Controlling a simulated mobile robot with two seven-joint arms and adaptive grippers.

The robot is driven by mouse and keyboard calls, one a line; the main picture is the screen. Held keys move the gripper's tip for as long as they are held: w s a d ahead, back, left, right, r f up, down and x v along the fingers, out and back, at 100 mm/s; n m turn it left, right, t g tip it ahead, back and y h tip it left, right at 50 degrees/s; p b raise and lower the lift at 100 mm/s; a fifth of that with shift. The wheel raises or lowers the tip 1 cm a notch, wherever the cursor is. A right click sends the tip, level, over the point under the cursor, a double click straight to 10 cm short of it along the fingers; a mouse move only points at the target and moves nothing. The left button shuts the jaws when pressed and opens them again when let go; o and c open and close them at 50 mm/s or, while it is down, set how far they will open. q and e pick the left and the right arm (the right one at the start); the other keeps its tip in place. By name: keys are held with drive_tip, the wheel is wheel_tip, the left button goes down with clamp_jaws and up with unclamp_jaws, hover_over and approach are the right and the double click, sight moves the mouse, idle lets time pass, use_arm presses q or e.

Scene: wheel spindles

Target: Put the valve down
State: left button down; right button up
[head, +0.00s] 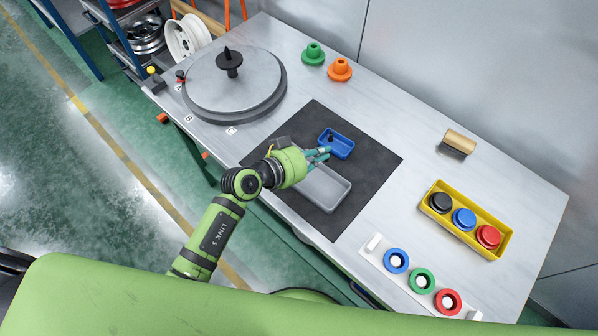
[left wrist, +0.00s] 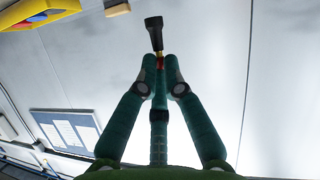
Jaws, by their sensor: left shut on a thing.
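My left gripper (head: 325,152) is over the dark mat, with its fingertips by the near edge of a small blue tray (head: 346,152). In the left wrist view the fingertips (left wrist: 163,68) are shut on the valve (left wrist: 154,35), a small black-capped piece with a bit of red at the fingers. In the head view the valve shows as a small dark shape (head: 331,138) against the blue tray; whether it touches the tray I cannot tell. A grey tray (head: 322,189) lies below the hand, partly hidden by it. My right gripper is not in view.
A round grey platform with a black spindle (head: 229,62) stands at the left. Green (head: 313,53) and orange (head: 340,70) flanged parts are at the back.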

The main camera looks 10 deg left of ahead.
use_arm(q)
drive_tip(key=w+a+f+b, duration=0.1)
drive_tip(key=a+f, duration=0.1)
drive_tip(key=a, duration=0.1)
drive_tip(key=w+a+f+b, duration=0.1)
drive_tip(key=a+f+b, duration=0.1)
drive_tip(key=a, duration=0.2)
drive_tip(key=w+a+f+b, duration=0.1)
drive_tip(key=a+f, duration=0.1)
drive_tip(key=a, duration=0.1)
drive_tip(key=shift+w+a+f, duration=0.2)
drive_tip(key=shift+a+f, duration=0.05)
drive_tip(key=shift+a, duration=0.05)
wheel_tip(320, 180, down, 3)
drive_tip(key=shift+f+b, duration=0.1)
drive_tip(key=shift+b, duration=0.9)
drive_tip(key=shift+f, duration=0.35)
drive_tip(key=shift+f, duration=0.2)
drive_tip(key=c, duration=1.7)
unclamp_jaws()
drive_tip(key=shift+o, duration=0.2)
